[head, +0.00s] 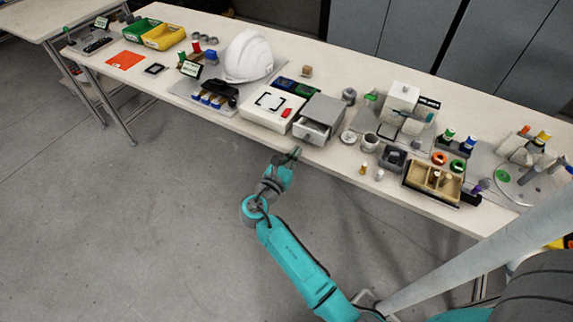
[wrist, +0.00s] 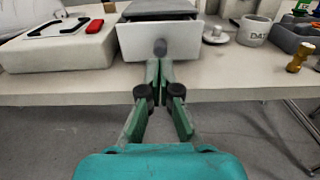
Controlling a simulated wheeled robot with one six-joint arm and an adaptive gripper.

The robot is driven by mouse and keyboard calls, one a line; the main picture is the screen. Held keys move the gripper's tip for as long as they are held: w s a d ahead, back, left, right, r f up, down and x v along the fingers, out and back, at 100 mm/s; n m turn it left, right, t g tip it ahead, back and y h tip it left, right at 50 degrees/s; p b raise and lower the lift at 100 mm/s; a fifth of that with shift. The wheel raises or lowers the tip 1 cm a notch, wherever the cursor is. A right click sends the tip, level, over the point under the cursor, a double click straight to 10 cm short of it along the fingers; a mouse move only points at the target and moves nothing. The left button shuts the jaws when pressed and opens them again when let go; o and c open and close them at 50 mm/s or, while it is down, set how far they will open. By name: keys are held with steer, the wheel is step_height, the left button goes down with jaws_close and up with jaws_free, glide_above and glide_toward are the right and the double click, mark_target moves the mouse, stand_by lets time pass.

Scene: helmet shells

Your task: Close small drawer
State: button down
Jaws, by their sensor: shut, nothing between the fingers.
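The small drawer (head: 309,131) is a white tray in a grey box (head: 325,110) near the table's front edge. In the head view it stands partly pulled out, with a strip of its inside showing. My gripper (head: 296,152) is shut and empty, in front of the table edge.
A white case (head: 270,107) with a red piece stands left of the drawer box. A mug (head: 370,142) and a small dish (head: 348,137) stand to its right. A white helmet (head: 248,56) is further left. The floor before the table is clear.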

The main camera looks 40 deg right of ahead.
mark_target(304, 142)
steer(key=shift+x, duration=1.5)
steer(key=shift+x, duration=2.3)
